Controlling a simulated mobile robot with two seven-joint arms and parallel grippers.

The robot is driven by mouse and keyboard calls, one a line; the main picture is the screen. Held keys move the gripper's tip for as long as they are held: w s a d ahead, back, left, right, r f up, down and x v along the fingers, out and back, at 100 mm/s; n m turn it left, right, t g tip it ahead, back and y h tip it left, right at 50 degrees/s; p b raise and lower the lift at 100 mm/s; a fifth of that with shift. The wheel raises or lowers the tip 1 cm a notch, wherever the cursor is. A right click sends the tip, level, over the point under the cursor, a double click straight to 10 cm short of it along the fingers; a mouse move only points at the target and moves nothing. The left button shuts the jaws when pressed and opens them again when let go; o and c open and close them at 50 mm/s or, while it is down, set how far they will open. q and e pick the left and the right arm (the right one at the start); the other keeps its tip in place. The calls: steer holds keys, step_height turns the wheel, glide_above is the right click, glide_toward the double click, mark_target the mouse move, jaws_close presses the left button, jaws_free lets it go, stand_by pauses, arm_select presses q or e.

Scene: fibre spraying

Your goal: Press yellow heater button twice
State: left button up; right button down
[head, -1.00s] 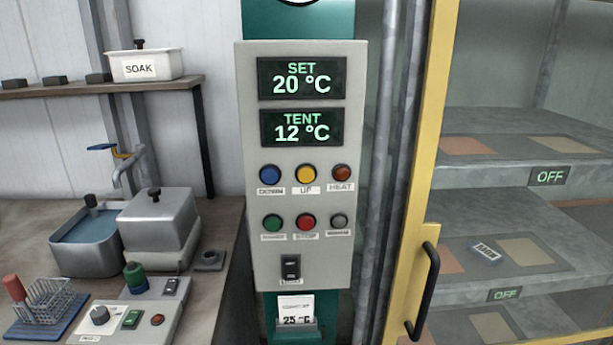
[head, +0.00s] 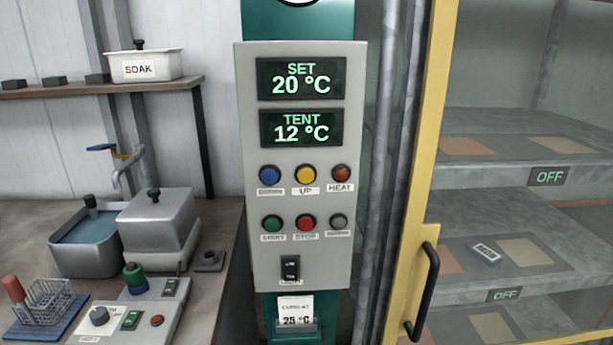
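The heater control panel (head: 256,225) is a grey box facing me in the middle of the head view. Its upper display (head: 301,79) reads SET 20 °C and its lower display (head: 301,127) reads TENT 12 °C. The yellow button (head: 305,174), labelled UP, is in the middle of the upper button row. The blue button (head: 269,174) is to its left and the red HEAT button (head: 341,173) to its right. Nothing touches or covers the yellow button. Neither of my grippers is in view.
Below are green (head: 272,224), red STOP (head: 306,223) and grey (head: 339,222) buttons, and a black switch (head: 290,267). A yellow-framed cabinet door (head: 428,130) with a black handle (head: 424,290) is at right. A cluttered bench (head: 222,235) is at left. The space before the panel is clear.

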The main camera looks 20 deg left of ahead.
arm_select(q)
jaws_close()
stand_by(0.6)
